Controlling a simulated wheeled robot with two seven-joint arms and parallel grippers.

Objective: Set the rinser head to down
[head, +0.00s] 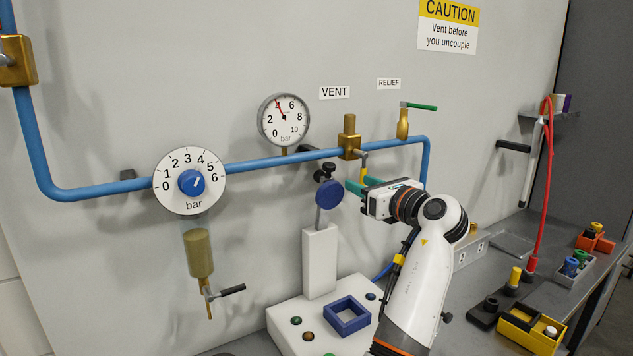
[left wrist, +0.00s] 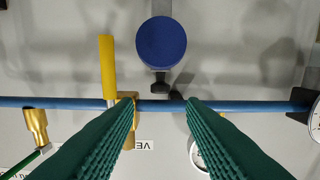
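The rinser head appears to be the round blue disc (head: 330,192) on a grey post (head: 321,222) above a white column (head: 319,262). A black knob (head: 325,171) sits just above the disc. My left gripper (head: 362,184) is just right of the disc, its green fingers pointing toward the wall and apart from the disc. In the left wrist view the disc (left wrist: 161,44) shows whole, beyond the fingertips and centred between them. The left gripper (left wrist: 161,104) is open and empty there. My right gripper is not in view.
A blue pipe (head: 271,163) runs along the wall behind, with a pressure gauge (head: 284,119) and a brass vent valve (head: 349,144) with a yellow lever (left wrist: 107,67). A blue square frame (head: 347,328) sits on the white base (head: 285,322). A regulator dial (head: 190,158) is left.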

